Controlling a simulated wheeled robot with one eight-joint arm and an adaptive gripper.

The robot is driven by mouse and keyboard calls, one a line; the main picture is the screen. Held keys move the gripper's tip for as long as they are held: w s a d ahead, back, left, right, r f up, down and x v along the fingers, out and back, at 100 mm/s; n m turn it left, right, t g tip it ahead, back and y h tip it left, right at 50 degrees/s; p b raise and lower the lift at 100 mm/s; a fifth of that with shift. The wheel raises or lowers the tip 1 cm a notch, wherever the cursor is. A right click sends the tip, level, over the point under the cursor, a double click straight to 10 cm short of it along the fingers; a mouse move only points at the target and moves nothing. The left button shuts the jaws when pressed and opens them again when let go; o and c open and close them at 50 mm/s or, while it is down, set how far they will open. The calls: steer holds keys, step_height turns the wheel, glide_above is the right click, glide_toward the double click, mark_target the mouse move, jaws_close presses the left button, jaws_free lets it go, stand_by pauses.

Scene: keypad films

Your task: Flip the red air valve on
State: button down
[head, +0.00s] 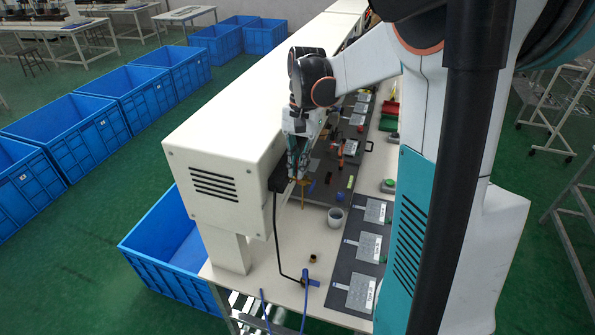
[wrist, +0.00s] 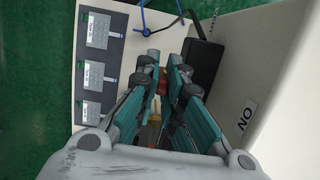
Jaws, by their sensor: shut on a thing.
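The red air valve (wrist: 163,89) shows as a small red patch between my fingers in the wrist view, mostly hidden by them. My gripper (wrist: 161,84) is shut on it, with the fingers on both sides. In the head view my gripper (head: 299,176) points down beside the white machine housing, close to a black box (head: 278,178); the red valve cannot be made out there. A label reading "ON" (wrist: 246,118) is on the white housing to the right in the wrist view.
Keypads (head: 370,246) lie on dark mats along the bench's right side. A grey cup (head: 336,217) and a blue fitting (head: 311,282) with hoses stand nearer. A black cable hangs from the black box. Blue crates (head: 165,250) stand on the green floor.

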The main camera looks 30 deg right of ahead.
steer(key=shift+w+y, duration=0.1)
steer(key=shift+y, duration=0.2)
steer(key=c, duration=2)
jaws_free()
steer(key=shift+d+r, duration=0.1)
steer(key=shift+r, duration=0.05)
steer(key=v, duration=1.1)
steer(key=shift+w+r, duration=0.25)
steer(key=shift+r, duration=0.1)
